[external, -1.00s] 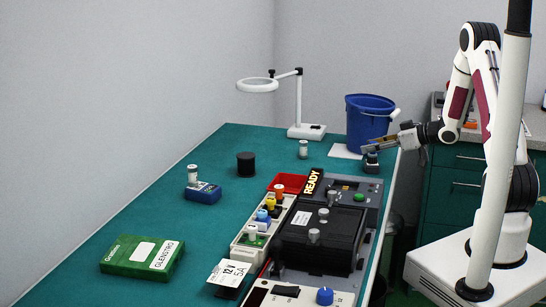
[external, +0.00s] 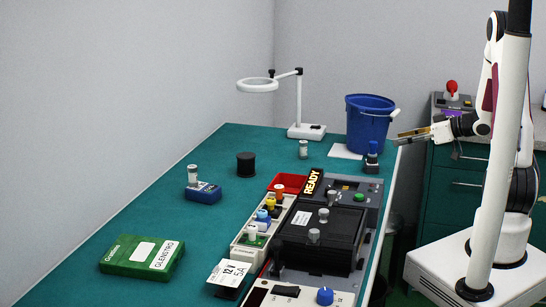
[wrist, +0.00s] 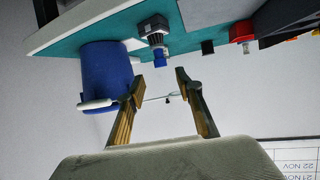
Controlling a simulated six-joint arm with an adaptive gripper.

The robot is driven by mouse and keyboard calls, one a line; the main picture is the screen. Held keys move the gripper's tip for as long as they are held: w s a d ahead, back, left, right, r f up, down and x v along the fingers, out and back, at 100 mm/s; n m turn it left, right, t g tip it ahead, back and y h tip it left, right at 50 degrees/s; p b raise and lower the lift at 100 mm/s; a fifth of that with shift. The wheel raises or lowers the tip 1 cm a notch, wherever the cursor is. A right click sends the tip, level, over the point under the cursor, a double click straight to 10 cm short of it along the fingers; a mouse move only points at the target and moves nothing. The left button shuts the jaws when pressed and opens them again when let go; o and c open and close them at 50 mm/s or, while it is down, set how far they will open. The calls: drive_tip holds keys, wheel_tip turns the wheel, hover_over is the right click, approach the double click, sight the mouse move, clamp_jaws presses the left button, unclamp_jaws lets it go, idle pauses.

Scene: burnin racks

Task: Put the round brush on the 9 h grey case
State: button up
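A small dark grey case (external: 372,168) stands at the right edge of the green table, beside the blue bucket. A blue upright piece (external: 372,148), which looks like the round brush, stands on top of it. In the wrist view, the grey case (wrist: 153,24) and the blue piece (wrist: 158,53) show beyond the fingertips; the case's label is too small to read. My gripper (external: 401,137) is to the right of them, off the table edge, apart from both. In the wrist view, my gripper (wrist: 160,83) is open, with nothing between its fingers.
The blue bucket (external: 368,125) stands close behind the case. The panel with the READY sign (external: 312,182) is in front of it. A magnifier lamp (external: 300,105), a blue case (external: 203,193) and a green case (external: 142,257) stand further left.

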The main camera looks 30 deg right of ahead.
drive_tip(key=shift+s+d+r, duration=0.15)
drive_tip(key=shift+s+d, duration=0.05)
drive_tip(key=shift+s, duration=0.15)
idle(0.5)
drive_tip(key=w+d+r+m+h, duration=0.2)
drive_tip(key=d+r+h, duration=0.2)
drive_tip(key=r+h, duration=0.25)
drive_tip(key=s+r+m+h, duration=0.2)
drive_tip(key=s+r+h, duration=0.2)
drive_tip(key=s+r, duration=0.25)
drive_tip(key=s+a+m+g+y, duration=0.1)
drive_tip(key=s+a+g, duration=0.2)
drive_tip(key=s+a, duration=0.4)
drive_tip(key=s+a+f+m+g+y, duration=0.1)
drive_tip(key=s+a, duration=0.7)
drive_tip(key=s, duration=0.8)
drive_tip(key=shift+f+g+y, duration=0.15)
drive_tip(key=shift+g+y, duration=0.5)
drive_tip(key=shift+g, duration=0.35)
